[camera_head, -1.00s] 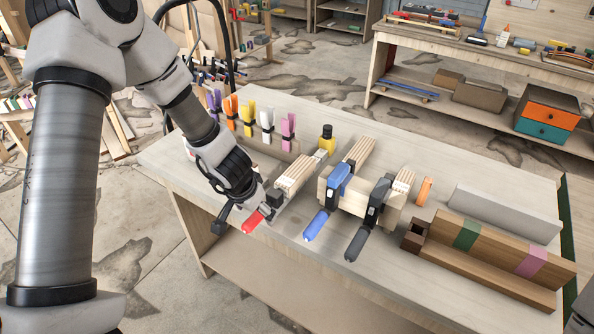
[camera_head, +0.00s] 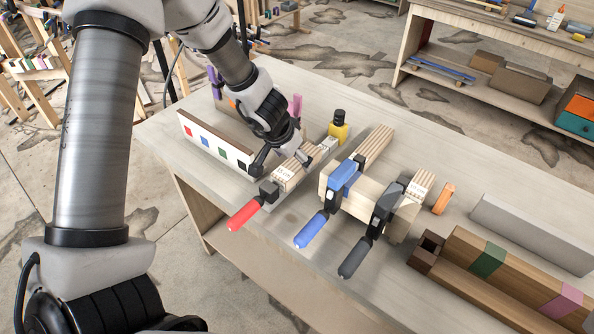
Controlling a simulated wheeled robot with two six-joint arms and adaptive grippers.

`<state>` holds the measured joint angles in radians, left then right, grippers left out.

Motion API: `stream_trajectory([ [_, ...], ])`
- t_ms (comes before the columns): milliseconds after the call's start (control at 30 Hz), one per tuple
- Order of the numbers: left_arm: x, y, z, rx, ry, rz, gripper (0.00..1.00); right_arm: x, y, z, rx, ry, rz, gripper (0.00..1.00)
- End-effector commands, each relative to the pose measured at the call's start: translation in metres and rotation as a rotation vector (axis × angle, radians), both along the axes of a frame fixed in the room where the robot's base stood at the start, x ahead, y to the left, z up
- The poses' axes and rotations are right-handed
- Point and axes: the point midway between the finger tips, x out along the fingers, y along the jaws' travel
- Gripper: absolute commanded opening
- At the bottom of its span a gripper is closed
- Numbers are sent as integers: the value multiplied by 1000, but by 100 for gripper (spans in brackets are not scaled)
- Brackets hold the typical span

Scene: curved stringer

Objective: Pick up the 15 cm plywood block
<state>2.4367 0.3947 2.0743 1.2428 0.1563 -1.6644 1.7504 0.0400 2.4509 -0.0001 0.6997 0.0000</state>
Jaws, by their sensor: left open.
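Laminated plywood pieces lie on the workbench: one (camera_head: 290,174) in the red-handled clamp (camera_head: 246,213), one (camera_head: 376,145) behind the blue-handled clamp (camera_head: 311,229), and one (camera_head: 420,185) by the black-handled clamp (camera_head: 357,256). I cannot tell which is the 15 cm block. My left gripper (camera_head: 278,163) is open, pointing down just behind and beside the plywood at the red-handled clamp. It partly covers that area, and contact cannot be made out. My right gripper is not in view.
A white rack (camera_head: 214,146) with coloured squares stands left of my left gripper. An orange piece (camera_head: 443,198), a grey block (camera_head: 530,233) and a brown stepped block (camera_head: 505,275) lie to the right.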

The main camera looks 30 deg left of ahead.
Motion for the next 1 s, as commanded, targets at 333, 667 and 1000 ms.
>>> stream_trajectory([
  [333, 10, -2, -25, 0, 0, -1, 81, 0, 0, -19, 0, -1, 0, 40],
  [667, 10, -1, -25, 0, 1, 0, 11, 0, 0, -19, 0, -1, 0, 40],
  [1000, 10, -1, -7, 0, 2, 0, 11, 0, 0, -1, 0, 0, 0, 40],
])
